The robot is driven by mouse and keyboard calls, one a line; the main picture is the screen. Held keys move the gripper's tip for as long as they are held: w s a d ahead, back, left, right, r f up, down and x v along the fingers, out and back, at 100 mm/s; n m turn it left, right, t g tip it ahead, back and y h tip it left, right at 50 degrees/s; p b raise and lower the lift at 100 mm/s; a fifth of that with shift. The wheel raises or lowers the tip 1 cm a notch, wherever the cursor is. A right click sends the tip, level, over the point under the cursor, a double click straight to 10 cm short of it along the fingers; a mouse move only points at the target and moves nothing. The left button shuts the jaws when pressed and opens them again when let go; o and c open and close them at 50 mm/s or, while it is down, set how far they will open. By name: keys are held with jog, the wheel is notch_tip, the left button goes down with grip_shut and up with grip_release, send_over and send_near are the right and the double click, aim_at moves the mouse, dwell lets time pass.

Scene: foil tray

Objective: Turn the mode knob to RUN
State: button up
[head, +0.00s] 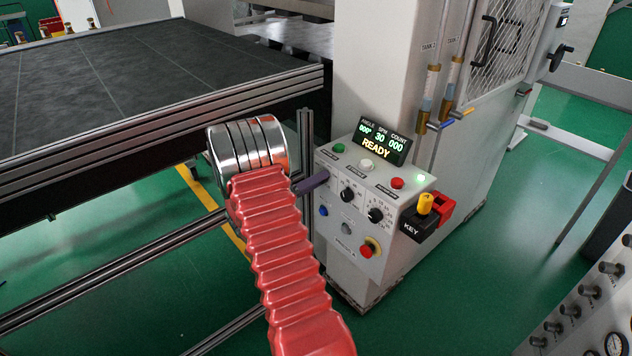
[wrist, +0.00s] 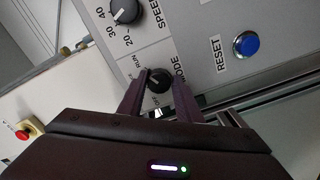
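The mode knob (wrist: 158,80) is a round black knob on the grey control panel. In the wrist view the word RUN stands to its upper left and MODE to its right. A pale mark shows on its face, but its exact setting is too small to read. My gripper (wrist: 159,73) has its two purple fingers at either side of the knob, their tips against its edges with no clear gap. In the head view a purple finger of my gripper (head: 312,182) reaches the panel's left part, and the mode knob is hidden there.
The speed knob (wrist: 124,10) and blue reset button (wrist: 246,43) are close by. A dark table (head: 100,75) with metal rails lies left.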

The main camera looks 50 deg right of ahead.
jog(key=o, duration=0.4)
jog(key=shift+f, duration=0.1)
jog(key=v, duration=1.3)
jog(key=shift+a, duration=0.4)
